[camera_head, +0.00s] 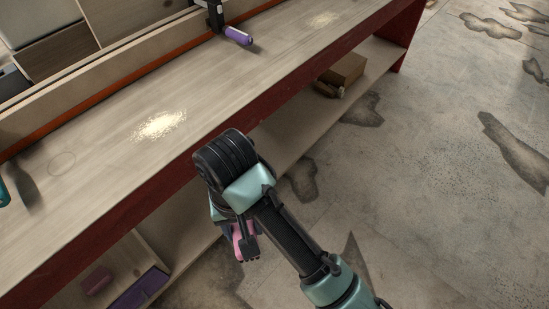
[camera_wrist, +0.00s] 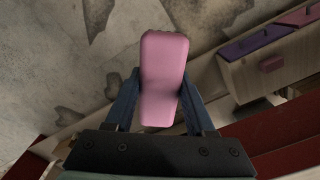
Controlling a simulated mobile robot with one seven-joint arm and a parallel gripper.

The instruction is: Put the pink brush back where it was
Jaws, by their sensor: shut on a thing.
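The pink brush (camera_wrist: 163,75) is between the two fingers of my gripper (camera_wrist: 160,98) in the wrist view, its long rounded pink body pointing away from the palm. In the head view, only a small part of the brush (camera_head: 239,243) shows beside my gripper (camera_head: 247,248); my wrist hides the rest. My gripper is shut on the brush. It hangs in front of the workbench's red front edge, lower than the bench top in the picture. No bristles can be made out.
The wooden workbench top (camera_head: 105,165) carries two pale sawdust piles (camera_head: 158,125) and a purple-handled tool (camera_head: 238,36). Below, a lower shelf holds a brown box (camera_head: 346,69). A pink piece (camera_head: 97,281) and a purple piece (camera_head: 140,288) show at lower left. Stained concrete floor (camera_head: 430,170) is open at right.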

